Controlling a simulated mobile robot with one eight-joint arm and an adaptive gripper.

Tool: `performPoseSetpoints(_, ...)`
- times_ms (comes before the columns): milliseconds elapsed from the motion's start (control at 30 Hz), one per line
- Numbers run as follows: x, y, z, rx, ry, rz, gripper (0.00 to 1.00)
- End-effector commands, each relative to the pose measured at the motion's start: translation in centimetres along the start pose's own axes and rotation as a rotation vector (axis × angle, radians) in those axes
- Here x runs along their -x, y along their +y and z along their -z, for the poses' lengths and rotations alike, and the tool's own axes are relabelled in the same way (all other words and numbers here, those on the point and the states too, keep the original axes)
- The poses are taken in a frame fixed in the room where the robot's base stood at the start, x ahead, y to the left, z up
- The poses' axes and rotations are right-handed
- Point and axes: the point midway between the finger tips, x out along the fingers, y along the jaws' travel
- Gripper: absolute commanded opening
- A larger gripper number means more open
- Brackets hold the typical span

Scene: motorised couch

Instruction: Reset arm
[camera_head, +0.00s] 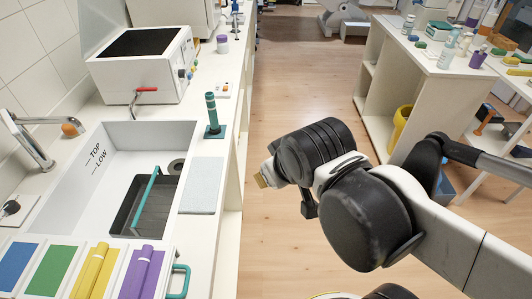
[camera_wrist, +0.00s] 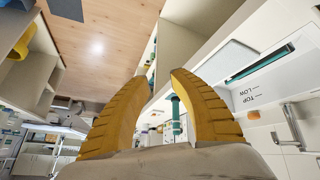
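My arm reaches in from the right in the head view and is bent over the open floor between two counters. The gripper appears clear of the counter, though the exact distance cannot be told.
A right-hand shelf unit (camera_head: 375,95) holds a yellow bin (camera_head: 400,125). The floor (camera_head: 300,75) between is clear.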

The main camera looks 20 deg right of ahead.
Motion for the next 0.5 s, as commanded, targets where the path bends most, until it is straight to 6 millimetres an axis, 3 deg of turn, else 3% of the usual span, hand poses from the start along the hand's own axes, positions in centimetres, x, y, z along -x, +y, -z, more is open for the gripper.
performPoseSetpoints(167,1.33,0.85,-1.5,-0.193,0.0,0.019,0.27)
performPoseSetpoints(500,1.41,0.86,-1.54,-0.208,0.0,0.021,0.27)
